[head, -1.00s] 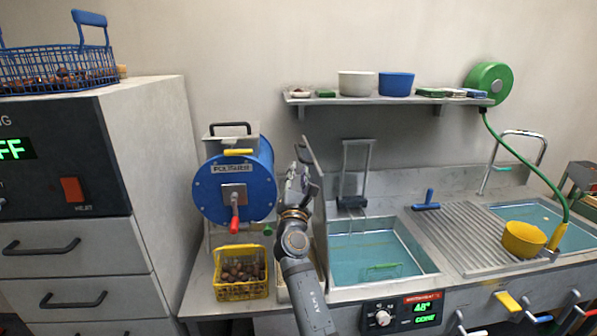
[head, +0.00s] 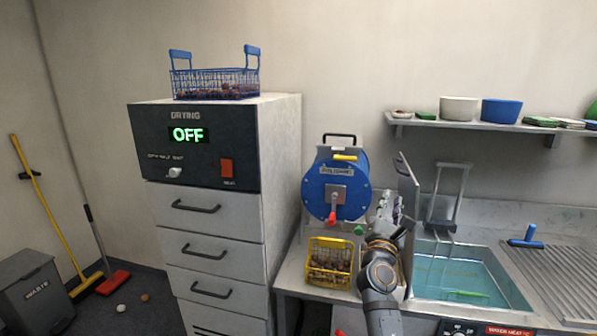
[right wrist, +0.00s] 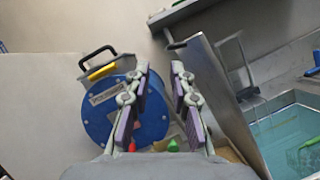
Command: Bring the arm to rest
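My right gripper (head: 388,203) is raised in front of the wall, between the blue polisher drum and the upright grey panel at the water basin. In the right wrist view its two purple-padded fingers (right wrist: 160,70) stand apart with nothing between them. It is open and empty. The blue polisher (head: 336,185) is just left of it, and also shows in the right wrist view (right wrist: 97,125). My left gripper is out of view.
A yellow basket of chestnuts (head: 330,262) stands below the polisher. The grey panel (head: 408,190) rises close to the right of my arm, beside the water basin (head: 455,278). A drying cabinet (head: 205,225) stands left with a blue wire basket (head: 215,84) on top. A shelf (head: 480,126) hangs at right.

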